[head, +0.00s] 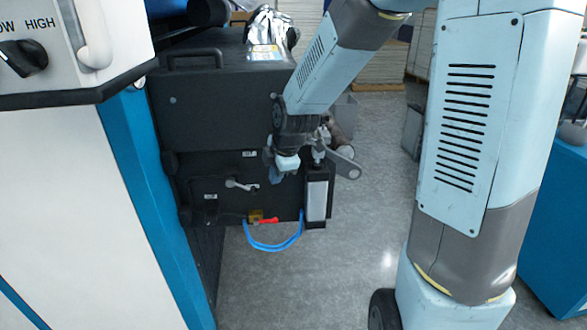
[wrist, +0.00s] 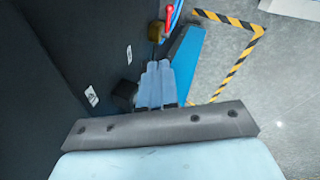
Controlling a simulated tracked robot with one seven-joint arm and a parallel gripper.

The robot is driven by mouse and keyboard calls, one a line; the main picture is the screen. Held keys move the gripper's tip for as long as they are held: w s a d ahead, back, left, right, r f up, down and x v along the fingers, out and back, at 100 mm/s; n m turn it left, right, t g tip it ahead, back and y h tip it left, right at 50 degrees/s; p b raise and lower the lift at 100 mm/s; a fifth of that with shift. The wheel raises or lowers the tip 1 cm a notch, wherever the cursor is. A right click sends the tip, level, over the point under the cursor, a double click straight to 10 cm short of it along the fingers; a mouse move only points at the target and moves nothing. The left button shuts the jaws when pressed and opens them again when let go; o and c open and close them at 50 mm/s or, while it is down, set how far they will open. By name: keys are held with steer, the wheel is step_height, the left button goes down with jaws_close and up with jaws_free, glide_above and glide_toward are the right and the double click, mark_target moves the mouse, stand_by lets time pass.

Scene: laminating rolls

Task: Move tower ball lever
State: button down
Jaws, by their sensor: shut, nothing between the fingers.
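A small ball valve with a red lever (head: 268,220) and a brass body (head: 255,215) sits low on the front of the black cabinet. In the wrist view, the red lever (wrist: 169,14) and brass body (wrist: 156,31) show at the top edge, beyond my fingertips. My gripper (head: 277,176) is in front of the cabinet, above the valve and apart from it. In the wrist view, the light-blue fingers of my gripper (wrist: 158,68) are together with nothing between them. A separate pale lever handle (head: 241,185) is on the cabinet front, left of my gripper.
A blue hose (head: 270,247) loops below the valve. A black-and-white upright unit (head: 317,195) stands just right of my gripper, at the edge of the black cabinet (head: 215,120). A white and blue machine (head: 60,170) fills the left. Grey floor (head: 365,240) lies open to the right.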

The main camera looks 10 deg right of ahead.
steer(key=shift+s+d+r, duration=0.4)
steer(key=shift+d+r, duration=0.05)
steer(key=shift+d, duration=0.3)
steer(key=shift+s+d+r, duration=0.35)
steer(key=shift+d+r, duration=0.15)
steer(key=shift+d, duration=0.2)
steer(key=shift+s+d+r, duration=0.4)
steer(key=shift+d+r, duration=0.05)
steer(key=shift+d, duration=0.3)
steer(key=s+d+r+m, duration=0.3)
steer(key=s+r+m, duration=0.1)
steer(key=s+m, duration=0.2)
steer(key=s+d+r+m+t+h, duration=0.1)
steer(key=s+d+r+m, duration=0.2)
steer(key=s+r+m, duration=0.2)
steer(key=s+d+r+m+h, duration=0.1)
steer(key=s+d+r+m, duration=0.2)
steer(key=s+m, duration=0.6)
step_height(320, 180, up, 2)
steer(key=shift+r, duration=0.2)
steer(key=shift+s, duration=0.15)
